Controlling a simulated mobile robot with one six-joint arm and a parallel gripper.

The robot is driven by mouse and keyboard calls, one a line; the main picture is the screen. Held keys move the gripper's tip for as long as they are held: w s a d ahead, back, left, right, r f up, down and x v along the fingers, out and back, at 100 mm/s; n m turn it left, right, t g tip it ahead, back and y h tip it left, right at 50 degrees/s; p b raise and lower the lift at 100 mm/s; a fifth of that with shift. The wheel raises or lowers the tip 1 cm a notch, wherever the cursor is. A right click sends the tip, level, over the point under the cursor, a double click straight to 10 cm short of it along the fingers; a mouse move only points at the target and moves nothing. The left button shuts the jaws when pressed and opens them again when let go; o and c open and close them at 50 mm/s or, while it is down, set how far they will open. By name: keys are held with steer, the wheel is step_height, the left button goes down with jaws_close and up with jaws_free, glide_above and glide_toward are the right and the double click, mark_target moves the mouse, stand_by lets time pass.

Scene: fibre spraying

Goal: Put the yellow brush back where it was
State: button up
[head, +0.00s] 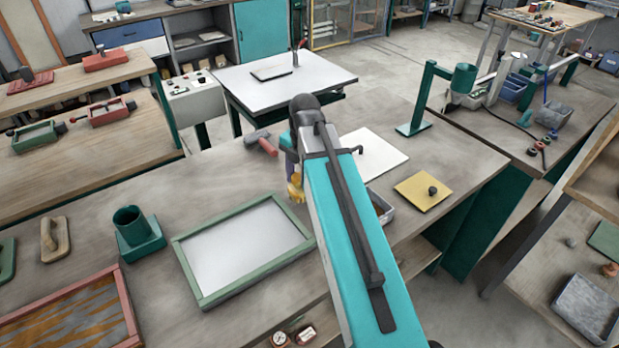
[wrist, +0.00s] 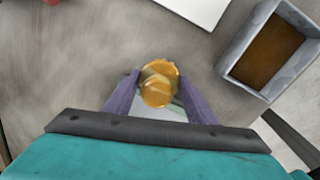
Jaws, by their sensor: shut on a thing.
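The yellow brush (wrist: 160,83) is between the two purple fingers of my gripper (wrist: 158,98) in the wrist view, seen end-on as a round yellow-orange top. My gripper is shut on it. In the head view a small yellow part of the brush (head: 295,187) shows beside my teal arm, which hides most of my gripper. The brush is over the grey workbench (head: 225,170); I cannot tell whether it touches the bench. A teal holder with a round cup (head: 135,230) stands on the bench at the left.
A green-framed screen (head: 245,250) lies left of my arm. A red-handled tool (head: 262,142) lies beyond it. A white board (head: 375,155), a yellow plate with a dark knob (head: 424,190) and a grey tray with brown contents (wrist: 268,55) are to the right.

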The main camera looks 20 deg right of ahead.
steer(key=shift+w+d+f+p, duration=0.15)
steer(key=shift+w+d, duration=0.25)
steer(key=shift+d, duration=0.3)
steer(key=shift+w+d+p, duration=0.15)
steer(key=shift+w+d, duration=0.25)
steer(key=shift+d, duration=0.25)
steer(key=shift+w+d+f+p, duration=0.3)
steer(key=shift+d+f+p, duration=0.25)
steer(key=shift+f+p, duration=0.55)
steer(key=shift+f, duration=0.7)
steer(key=o, duration=1.4)
steer(key=shift+o, duration=0.2)
steer(key=shift+r, duration=0.2)
